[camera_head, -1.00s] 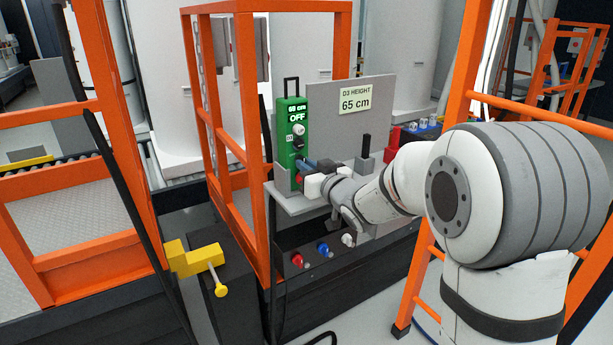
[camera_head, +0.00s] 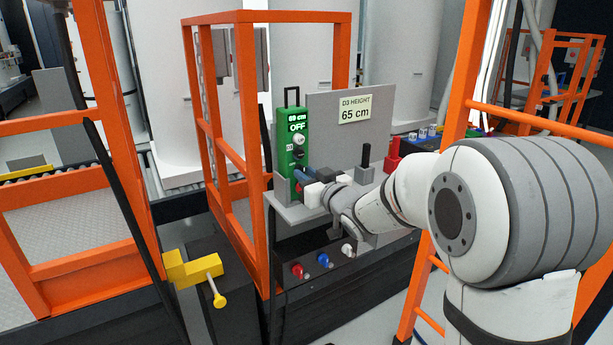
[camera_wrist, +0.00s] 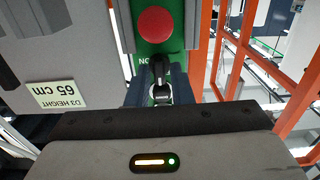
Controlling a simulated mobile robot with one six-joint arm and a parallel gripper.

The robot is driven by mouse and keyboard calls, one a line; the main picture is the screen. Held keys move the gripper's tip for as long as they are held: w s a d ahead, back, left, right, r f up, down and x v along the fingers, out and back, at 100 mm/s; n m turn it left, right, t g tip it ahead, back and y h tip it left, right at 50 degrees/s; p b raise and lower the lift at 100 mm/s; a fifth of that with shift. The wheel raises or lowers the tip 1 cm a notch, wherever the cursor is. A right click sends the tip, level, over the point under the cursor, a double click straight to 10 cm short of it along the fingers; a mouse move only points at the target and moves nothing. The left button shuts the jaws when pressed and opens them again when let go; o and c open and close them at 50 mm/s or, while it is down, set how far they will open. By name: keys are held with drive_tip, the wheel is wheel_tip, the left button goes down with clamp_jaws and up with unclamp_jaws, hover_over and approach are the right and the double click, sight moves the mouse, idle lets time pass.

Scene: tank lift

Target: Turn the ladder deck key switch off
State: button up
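In the wrist view, which is turned upside down, a dark key with a silvery collar (camera_wrist: 159,78) sits below a round red button (camera_wrist: 156,27). My gripper (camera_wrist: 160,92) is at the box, its blue fingers on either side of the key. I cannot tell whether they touch it. In the head view my gripper (camera_head: 302,176) hides the box's lower face.
A grey panel with a D3 HEIGHT 65 cm label (camera_head: 355,108) stands right of the box. A dark lever (camera_head: 365,158) and a red block (camera_head: 393,155) are nearby. Orange rails (camera_head: 262,150) stand close on the left. Red and blue knobs (camera_head: 323,260) sit below the shelf.

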drive_tip(key=v, duration=0.8)
drive_tip(key=shift+w, duration=0.1)
drive_tip(key=s+d+r+m+g+h+p, duration=0.2)
drive_tip(key=s+d+m+h+p, duration=0.15)
drive_tip(key=d+h+p, duration=0.2)
drive_tip(key=s+d+r+m+g+h+p, duration=0.1)
drive_tip(key=s+d+m+g+h+p, duration=0.1)
drive_tip(key=s+d+h+p, duration=0.35)
drive_tip(key=s+d+r+m+g+y+p, duration=0.1)
drive_tip(key=s+d+g+p, duration=0.2)
drive_tip(key=s, duration=1.6)
drive_tip(key=g+p, duration=0.2)
drive_tip(key=g, duration=0.3)
drive_tip(key=shift+s+d+r, duration=0.2)
drive_tip(key=shift+s+r, duration=0.05)
drive_tip(key=shift+s, duration=0.15)
drive_tip(key=shift+o, duration=0.6)
drive_tip(key=shift+m, duration=0.25)
